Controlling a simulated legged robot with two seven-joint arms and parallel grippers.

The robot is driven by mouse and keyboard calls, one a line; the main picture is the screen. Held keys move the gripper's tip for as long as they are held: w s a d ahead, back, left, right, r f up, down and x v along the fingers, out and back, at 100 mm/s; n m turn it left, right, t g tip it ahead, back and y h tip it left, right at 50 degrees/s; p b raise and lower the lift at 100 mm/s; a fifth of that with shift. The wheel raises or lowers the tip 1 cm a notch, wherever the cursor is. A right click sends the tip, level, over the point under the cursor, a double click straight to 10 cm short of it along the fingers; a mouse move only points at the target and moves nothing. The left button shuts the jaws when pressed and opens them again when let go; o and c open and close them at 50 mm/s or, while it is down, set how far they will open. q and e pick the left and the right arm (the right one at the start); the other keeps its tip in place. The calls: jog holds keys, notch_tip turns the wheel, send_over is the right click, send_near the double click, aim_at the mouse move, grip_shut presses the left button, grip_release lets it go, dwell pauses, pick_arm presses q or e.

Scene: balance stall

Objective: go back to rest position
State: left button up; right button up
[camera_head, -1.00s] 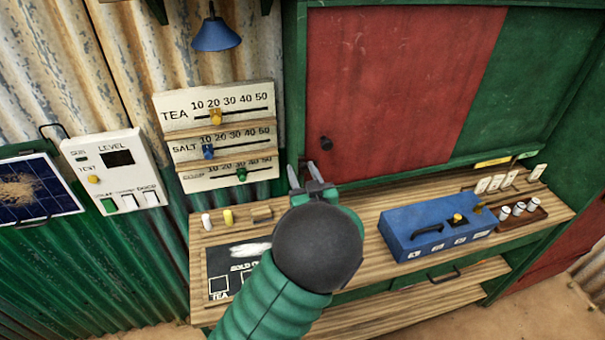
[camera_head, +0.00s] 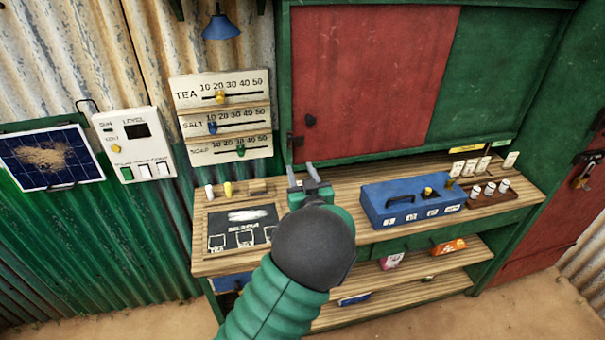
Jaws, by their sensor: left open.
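My left gripper (camera_head: 305,180) is at the middle of the view, above the wooden counter (camera_head: 345,188) and in front of the lower left corner of the red shutter panel. Its two fingers stand apart with nothing between them. My green left arm comes in from the bottom and its dark round joint hides part of the counter and shelf. My right gripper does not show.
A blue box (camera_head: 408,203) and a tray of small white jars (camera_head: 490,193) stand right of the gripper. A blackboard (camera_head: 241,228) lies on the left. The slider boards (camera_head: 222,115), switch panel (camera_head: 135,145) and solar panel (camera_head: 52,158) are on the wall.

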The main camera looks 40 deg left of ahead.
pick_arm(q)
jog(key=s+d+f+m+g+h, duration=0.1)
jog(key=s+d+f+m+h, duration=0.1)
jog(key=d+f+h, duration=0.4)
jog(key=s+d+f+m+g+h, duration=0.1)
jog(key=s+d+f+m+h, duration=0.2)
jog(key=d, duration=0.5)
jog(key=s+d+f+m+g+h, duration=0.2)
jog(key=s+d+g, duration=0.1)
jog(key=s, duration=0.7)
jog(key=s+d+f+m+g+h, duration=0.2)
jog(key=s+d, duration=0.4)
jog(key=s, duration=0.5)
jog(key=shift+s+f+m+g+h, duration=0.25)
jog(key=shift+f+m+g, duration=0.25)
jog(key=shift+f+g, duration=0.45)
jog(key=shift+a+r, duration=0.15)
